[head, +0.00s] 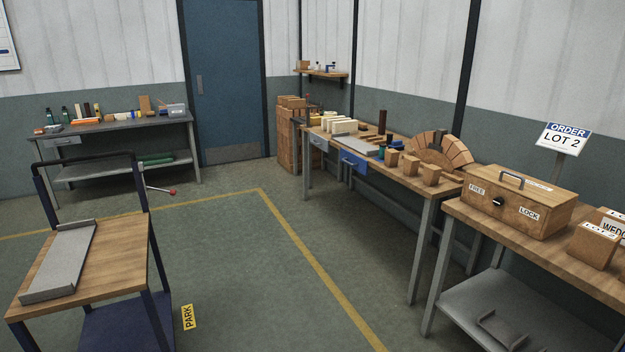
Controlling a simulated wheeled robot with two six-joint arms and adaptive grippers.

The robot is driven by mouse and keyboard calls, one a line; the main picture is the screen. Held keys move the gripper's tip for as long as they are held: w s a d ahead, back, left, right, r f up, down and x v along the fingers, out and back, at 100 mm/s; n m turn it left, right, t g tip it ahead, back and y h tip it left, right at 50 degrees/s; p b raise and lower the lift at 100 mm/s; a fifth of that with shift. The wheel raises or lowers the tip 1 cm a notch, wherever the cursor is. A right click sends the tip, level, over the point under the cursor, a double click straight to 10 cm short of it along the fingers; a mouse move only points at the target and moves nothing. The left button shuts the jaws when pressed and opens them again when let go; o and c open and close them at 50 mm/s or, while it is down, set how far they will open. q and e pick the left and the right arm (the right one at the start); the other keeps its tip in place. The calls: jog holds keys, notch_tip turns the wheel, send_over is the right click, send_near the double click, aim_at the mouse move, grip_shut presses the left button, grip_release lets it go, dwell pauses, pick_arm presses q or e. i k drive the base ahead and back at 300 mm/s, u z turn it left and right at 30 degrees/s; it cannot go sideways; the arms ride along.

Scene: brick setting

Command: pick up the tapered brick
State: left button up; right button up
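Neither of my grippers is in view. I cannot tell for certain which brick is the tapered one. Several small tan bricks stand near the front of the middle bench, among them one at the left (391,160), one in the middle (409,168) and one at the right (431,173). Behind them, wedge-shaped bricks form a brick arch (458,152). On the right bench a larger tan brick (594,247) with a slanted side carries a label on top. Beside it a box with a partly cut-off "WEDG" label (612,217) runs out of the picture.
A wooden box marked "FREE" and "LOCK" (530,213) sits on the right bench (470,212), before an "ORDER LOT 2" sign (563,138). A cart (115,265) with a grey tray (62,258) stands at left. The floor (240,260) between is clear.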

aim_at(392, 155)
jog(key=z, duration=0.1)
jog(key=i, duration=2.75)
jog(key=z, duration=0.3)
jog(key=i, duration=2)
jog(key=z, duration=0.05)
